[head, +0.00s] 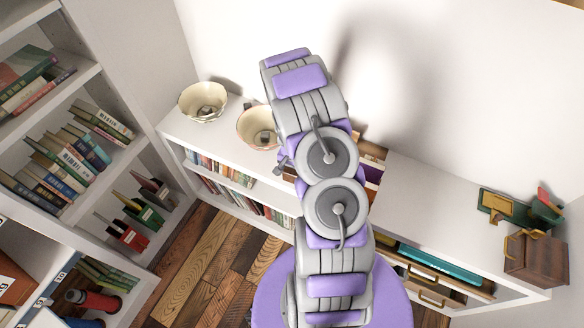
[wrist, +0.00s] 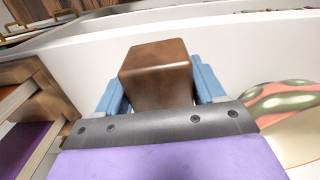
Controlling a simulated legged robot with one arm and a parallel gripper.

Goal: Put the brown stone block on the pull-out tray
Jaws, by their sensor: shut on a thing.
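The brown stone block (wrist: 158,62) is between the two blue fingers of my gripper (wrist: 160,88) in the wrist view. The fingers are shut on its sides, and it is held in front of a white surface. In the head view my arm hides the gripper and the block. A wooden unit with open, purple-lined drawers (wrist: 27,142) is at the left of the wrist view. Part of it shows behind my arm in the head view (head: 371,172). Brass-handled wooden drawers (head: 431,298) are in the low cabinet at right. I cannot tell which is the pull-out tray.
Two cream bowls (head: 203,103) (head: 258,129) stand on the white cabinet top (head: 415,185) left of my arm. A wooden box (head: 535,260) and a green-gold item (head: 503,206) are at its right end. A tall bookshelf (head: 75,150) stands at left. The cabinet top's middle right is clear.

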